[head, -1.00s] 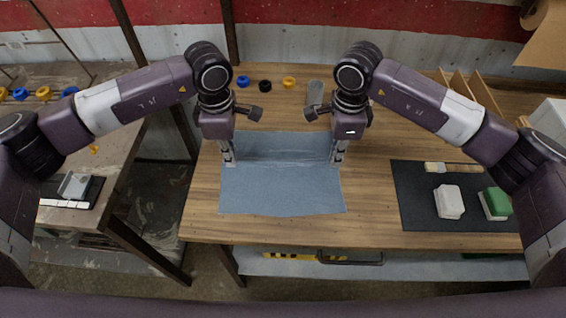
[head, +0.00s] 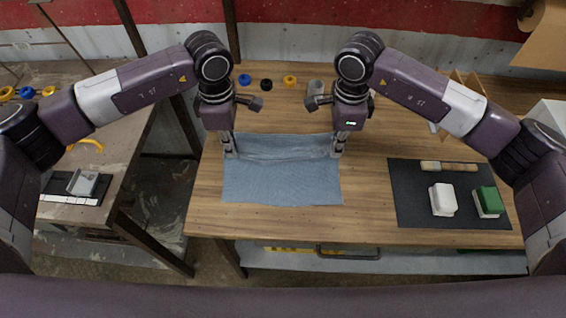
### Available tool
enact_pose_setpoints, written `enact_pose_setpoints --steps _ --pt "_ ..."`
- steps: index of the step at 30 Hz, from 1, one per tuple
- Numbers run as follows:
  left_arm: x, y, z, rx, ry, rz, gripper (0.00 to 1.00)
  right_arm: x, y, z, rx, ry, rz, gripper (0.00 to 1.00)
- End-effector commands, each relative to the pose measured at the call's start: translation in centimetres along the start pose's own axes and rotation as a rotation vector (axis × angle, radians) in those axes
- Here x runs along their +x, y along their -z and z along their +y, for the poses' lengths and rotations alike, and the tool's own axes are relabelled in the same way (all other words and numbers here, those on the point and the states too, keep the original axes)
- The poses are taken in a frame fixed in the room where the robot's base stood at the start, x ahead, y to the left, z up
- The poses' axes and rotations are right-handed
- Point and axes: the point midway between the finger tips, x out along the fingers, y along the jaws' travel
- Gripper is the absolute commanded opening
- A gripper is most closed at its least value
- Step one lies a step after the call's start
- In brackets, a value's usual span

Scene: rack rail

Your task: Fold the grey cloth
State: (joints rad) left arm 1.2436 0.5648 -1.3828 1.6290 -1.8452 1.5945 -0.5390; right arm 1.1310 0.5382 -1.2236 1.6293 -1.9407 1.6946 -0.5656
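The grey cloth (head: 282,182) lies on the wooden table, its near part flat. A raised crease runs across it between my two grippers, with a narrower strip of cloth behind it. My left gripper (head: 231,153) points down at the cloth's left edge, at the left end of the crease. My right gripper (head: 337,153) points down at the right edge, at the other end. Both appear shut on the cloth, as it is drawn up between them; the fingertips themselves are small and partly hidden.
A dark mat (head: 410,205) at right holds a brush (head: 448,166), a white block (head: 443,200) and a green-and-white block (head: 488,202). Blue, black and yellow rings and a grey cup (head: 315,87) stand behind the cloth. Bare table (head: 282,222) lies in front.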

Motion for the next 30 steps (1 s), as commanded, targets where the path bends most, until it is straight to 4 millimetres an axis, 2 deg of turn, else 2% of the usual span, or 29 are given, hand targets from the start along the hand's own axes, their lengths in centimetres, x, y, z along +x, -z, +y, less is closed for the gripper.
enact_pose_setpoints --steps 1,30 --pt "-1.0 0.0 0.0 0.000 0.001 0.000 0.00 -1.0 0.0 0.0 0.000 0.000 0.000 0.00" --pt "-12.9 -0.2 0.0 0.000 0.001 0.000 0.00 -12.9 -0.1 0.0 0.000 0.000 0.001 0.00"
